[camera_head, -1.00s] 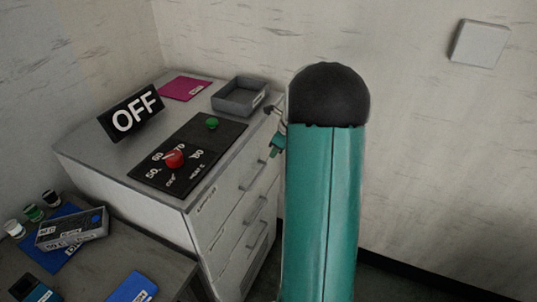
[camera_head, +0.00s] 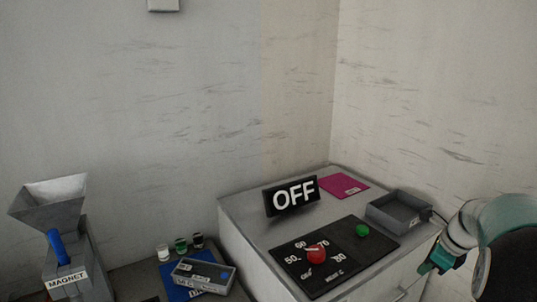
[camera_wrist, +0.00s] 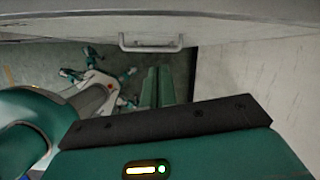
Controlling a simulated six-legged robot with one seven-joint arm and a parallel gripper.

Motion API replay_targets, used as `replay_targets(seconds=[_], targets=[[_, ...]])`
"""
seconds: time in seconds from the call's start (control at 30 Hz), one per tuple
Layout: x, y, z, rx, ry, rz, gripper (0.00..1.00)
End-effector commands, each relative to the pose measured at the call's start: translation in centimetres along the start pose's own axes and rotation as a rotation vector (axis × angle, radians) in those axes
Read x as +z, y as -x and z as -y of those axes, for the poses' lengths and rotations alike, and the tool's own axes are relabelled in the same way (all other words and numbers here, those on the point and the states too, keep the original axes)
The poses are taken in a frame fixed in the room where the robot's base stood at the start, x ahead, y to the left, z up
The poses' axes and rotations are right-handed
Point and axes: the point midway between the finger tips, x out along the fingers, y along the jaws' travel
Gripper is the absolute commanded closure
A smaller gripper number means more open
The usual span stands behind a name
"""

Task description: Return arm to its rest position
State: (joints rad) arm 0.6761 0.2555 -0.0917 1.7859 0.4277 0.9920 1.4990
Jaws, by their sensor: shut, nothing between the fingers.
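My arm shows at the right edge of the head view, bent, with its pale and teal links beside the cabinet. My gripper (camera_head: 427,268) hangs by the cabinet's right front edge, small and partly cut off from clear sight. In the wrist view my gripper (camera_wrist: 158,74) shows as two green fingers side by side, shut with nothing between them. The fingers point towards the cabinet front, below a drawer handle (camera_wrist: 151,43). They look apart from it.
The cabinet (camera_head: 237,232) carries an OFF sign (camera_head: 293,195), a black control panel (camera_head: 340,262) with red and green knobs, a pink sheet (camera_head: 343,186) and a grey tray (camera_head: 398,213). A magnet hopper (camera_head: 70,245) and grey box (camera_head: 203,275) stand left.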

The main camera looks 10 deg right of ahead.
Motion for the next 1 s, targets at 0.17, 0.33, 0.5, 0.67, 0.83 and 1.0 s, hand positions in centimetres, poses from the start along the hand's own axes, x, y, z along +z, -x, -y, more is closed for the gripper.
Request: replay_targets(seconds=[0.17,0.33,0.5,0.67,0.83,1.0], targets=[[6.1,3.0,-7.1,-0.017,0.476,-0.022,1.00],[9.5,5.1,-14.2,-0.033,0.938,-0.050,1.00],[11.1,6.7,-21.2,-0.056,1.400,-0.084,1.00],[11.1,7.7,-27.4,-0.083,1.832,-0.127,1.00],[10.1,8.0,-32.5,-0.117,2.246,-0.184,1.00],[9.1,8.0,-34.8,-0.135,2.471,-0.227,1.00]])
